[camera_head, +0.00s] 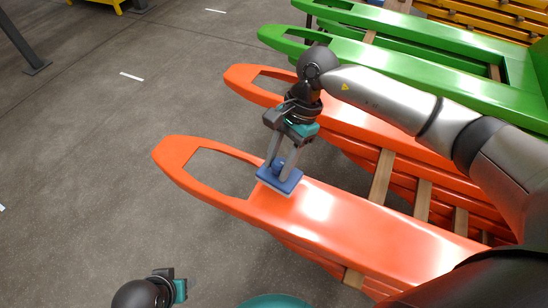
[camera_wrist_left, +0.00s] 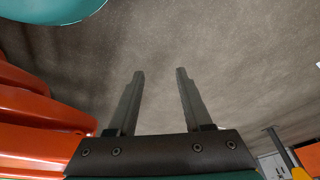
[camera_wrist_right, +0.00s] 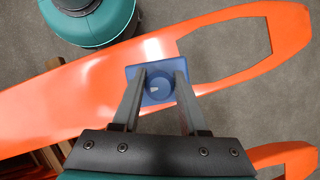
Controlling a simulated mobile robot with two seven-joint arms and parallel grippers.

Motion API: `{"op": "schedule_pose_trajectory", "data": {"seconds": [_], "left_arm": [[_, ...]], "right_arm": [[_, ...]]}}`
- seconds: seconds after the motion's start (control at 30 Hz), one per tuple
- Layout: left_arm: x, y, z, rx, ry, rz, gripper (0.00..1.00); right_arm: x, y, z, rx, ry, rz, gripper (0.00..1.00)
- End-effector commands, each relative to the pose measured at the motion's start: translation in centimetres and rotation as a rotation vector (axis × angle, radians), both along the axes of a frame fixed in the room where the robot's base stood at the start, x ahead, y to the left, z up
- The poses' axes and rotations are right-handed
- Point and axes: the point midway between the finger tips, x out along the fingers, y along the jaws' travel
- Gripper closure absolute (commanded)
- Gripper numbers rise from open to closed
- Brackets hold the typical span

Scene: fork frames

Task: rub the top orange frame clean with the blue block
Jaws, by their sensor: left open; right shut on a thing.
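The top orange frame (camera_head: 345,219) lies across the middle of the head view, with a long opening near its tip at the left. It also shows in the right wrist view (camera_wrist_right: 85,95). The blue block (camera_head: 279,179) is a flat pad with a round knob; it rests on the frame just beside the opening. My right gripper (camera_head: 276,167) is shut on the knob from above, which the right wrist view (camera_wrist_right: 160,80) also shows. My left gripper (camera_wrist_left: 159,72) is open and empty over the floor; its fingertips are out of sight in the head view.
More orange frames (camera_head: 255,85) lie beyond, with wooden slats (camera_head: 382,176) between stacked layers. Green frames (camera_head: 400,60) stand farther back. The grey floor (camera_head: 90,90) at the left is mostly clear. A dark post (camera_head: 22,45) stands at the upper left.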

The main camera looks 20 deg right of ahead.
Motion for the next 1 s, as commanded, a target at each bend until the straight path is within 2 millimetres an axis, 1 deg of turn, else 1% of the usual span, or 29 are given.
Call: {"op": "schedule_pose_trajectory", "data": {"seconds": [0.03, 0.4, 0.6, 1.0], "left_arm": [[-0.1, 0.0, -0.3, 0.0, 0.007, 0.0, 0.5], [-1.3, 0.2, -3.0, 0.006, 0.048, -0.002, 0.5], [-1.5, 0.2, -3.5, 0.007, 0.053, -0.001, 0.5], [-1.6, 0.2, -3.4, 0.007, 0.053, -0.002, 0.5]], "right_arm": [[0.1, 0.0, 0.6, 0.0, -0.001, 0.0, 1.0], [0.3, -0.1, 2.8, 0.0, 0.0, -0.009, 1.0], [0.3, -0.1, 3.0, 0.001, 0.001, -0.011, 1.0], [0.3, -0.1, 2.9, 0.001, 0.001, -0.011, 1.0]]}}
